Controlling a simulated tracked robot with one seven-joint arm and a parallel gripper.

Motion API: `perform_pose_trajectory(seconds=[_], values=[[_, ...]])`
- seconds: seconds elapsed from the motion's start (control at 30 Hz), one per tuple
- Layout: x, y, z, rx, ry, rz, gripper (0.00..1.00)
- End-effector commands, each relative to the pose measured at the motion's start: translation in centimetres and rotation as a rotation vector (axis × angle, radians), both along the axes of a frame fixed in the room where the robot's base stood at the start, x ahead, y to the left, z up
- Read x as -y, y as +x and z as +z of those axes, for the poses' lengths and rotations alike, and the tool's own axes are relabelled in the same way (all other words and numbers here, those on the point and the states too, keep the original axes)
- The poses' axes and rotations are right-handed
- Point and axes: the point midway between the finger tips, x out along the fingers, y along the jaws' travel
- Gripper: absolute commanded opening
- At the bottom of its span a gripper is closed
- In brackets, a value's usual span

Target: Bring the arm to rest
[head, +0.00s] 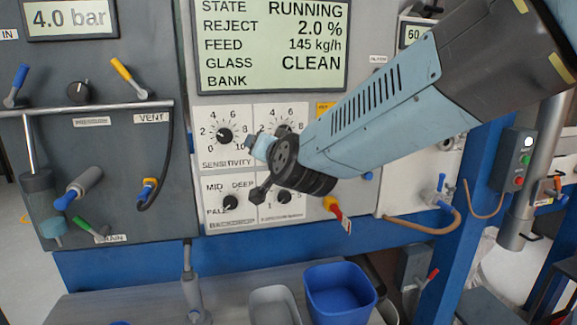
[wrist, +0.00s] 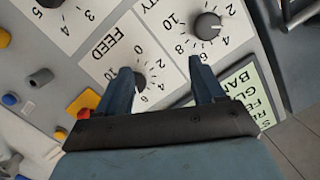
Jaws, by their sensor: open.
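My gripper (wrist: 165,85) is open in the wrist view, with its two blue fingers apart and nothing visible between them. It points at the control panel (wrist: 160,12), close to the feed dial (wrist: 139,80), which is partly covered by the left finger. The sensitivity dial (wrist: 207,26) shows beyond the right finger. In the head view my light-blue arm reaches in from the upper right, and my gripper (head: 256,146) is in front of the panel between the sensitivity dial (head: 224,136) and the partly hidden feed dial (head: 283,131). Whether a finger touches the panel I cannot tell.
A display (head: 268,45) reads RUNNING, reject 2.0 %, feed 145 kg/h, glass CLEAN. Lower dials (head: 230,202), a red-tagged knob (head: 333,207) and a left panel with valve levers (head: 122,72) are near. A blue bin (head: 340,293) and grey bin (head: 274,303) stand below.

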Motion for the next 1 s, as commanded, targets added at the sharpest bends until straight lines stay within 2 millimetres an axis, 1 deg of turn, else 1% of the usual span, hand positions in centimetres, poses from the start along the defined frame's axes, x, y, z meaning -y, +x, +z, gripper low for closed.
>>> perform_pose_trajectory(seconds=[0.03, 0.17, 0.27, 0.3, 0.37, 0.4, 0.47, 0.5, 0.57, 0.6, 0.67, 0.7, 0.83, 0.9, 1.0], values=[[1.6, -0.2, 0.2, -0.024, -0.033, 0.006, 0.68], [5.3, -1.3, -0.4, -0.114, -0.135, 0.034, 0.68], [8.5, -2.7, -1.1, -0.193, -0.214, 0.045, 0.68], [9.8, -3.3, -1.5, -0.226, -0.244, 0.045, 0.68], [11.9, -4.5, -2.0, -0.278, -0.292, 0.046, 0.68], [13.3, -5.3, -2.4, -0.315, -0.321, 0.044, 0.68], [15.4, -6.7, -2.9, -0.371, -0.366, 0.041, 0.68], [16.8, -7.7, -3.3, -0.411, -0.393, 0.035, 0.68], [19.0, -9.4, -3.9, -0.473, -0.434, 0.025, 0.68], [20.4, -10.6, -4.3, -0.515, -0.459, 0.017, 0.68], [22.4, -12.5, -4.9, -0.577, -0.491, 0.005, 0.68], [23.6, -13.7, -5.2, -0.617, -0.511, -0.003, 0.68], [26.6, -17.1, -6.1, -0.727, -0.555, -0.027, 0.68], [27.6, -18.4, -6.4, -0.77, -0.569, -0.036, 0.68], [28.4, -19.5, -6.6, -0.804, -0.581, -0.043, 0.68]])
